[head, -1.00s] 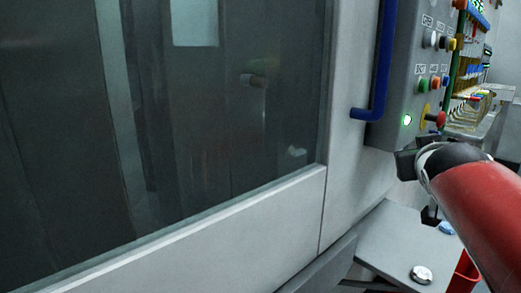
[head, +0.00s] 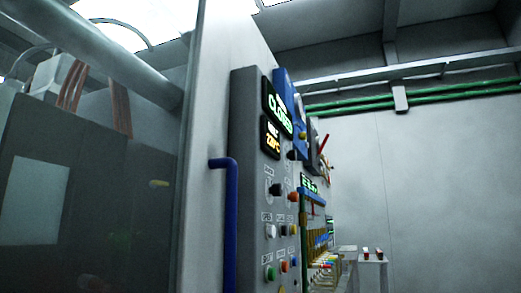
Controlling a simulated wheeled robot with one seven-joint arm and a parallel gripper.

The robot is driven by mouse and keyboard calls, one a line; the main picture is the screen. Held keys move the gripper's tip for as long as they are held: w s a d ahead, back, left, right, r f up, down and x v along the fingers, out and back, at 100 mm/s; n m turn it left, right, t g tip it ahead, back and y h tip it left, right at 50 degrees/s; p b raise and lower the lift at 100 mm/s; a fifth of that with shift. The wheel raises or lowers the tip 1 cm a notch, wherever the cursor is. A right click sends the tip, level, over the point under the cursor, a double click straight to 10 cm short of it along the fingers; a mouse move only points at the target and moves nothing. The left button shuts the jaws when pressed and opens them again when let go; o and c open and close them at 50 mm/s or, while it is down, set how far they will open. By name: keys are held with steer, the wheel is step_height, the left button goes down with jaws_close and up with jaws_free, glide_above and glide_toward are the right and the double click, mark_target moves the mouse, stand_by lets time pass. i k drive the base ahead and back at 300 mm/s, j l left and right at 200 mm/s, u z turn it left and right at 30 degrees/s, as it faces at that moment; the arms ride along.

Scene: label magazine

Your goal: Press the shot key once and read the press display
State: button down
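The grey press control panel (head: 248,150) stands right of centre, seen at a steep angle. Its upper display (head: 279,108) shows green letters that look like CLOSED. The display below it (head: 271,138) shows small amber characters with a C at the end; the number is hard to read. Below are a dark knob (head: 275,189), a white key (head: 270,231) and a green key (head: 269,272), with other coloured keys beside them. Their labels are too small to read, so I cannot tell which is the shot key. My gripper is not in view.
A blue handle (head: 230,220) sticks out left of the panel. The press's large window (head: 90,210) fills the left. Behind the panel are a blue unit (head: 290,100), coloured fittings and a pale stand (head: 372,272). Green pipes (head: 430,102) run along the back wall.

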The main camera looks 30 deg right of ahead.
mark_target(272, 271)
steer(key=l+u, duration=0.1)
steer(key=l, duration=0.6)
steer(key=l+u, duration=0.15)
steer(key=l, duration=0.5)
steer(key=k+l+u, duration=0.1)
steer(key=l, duration=0.55)
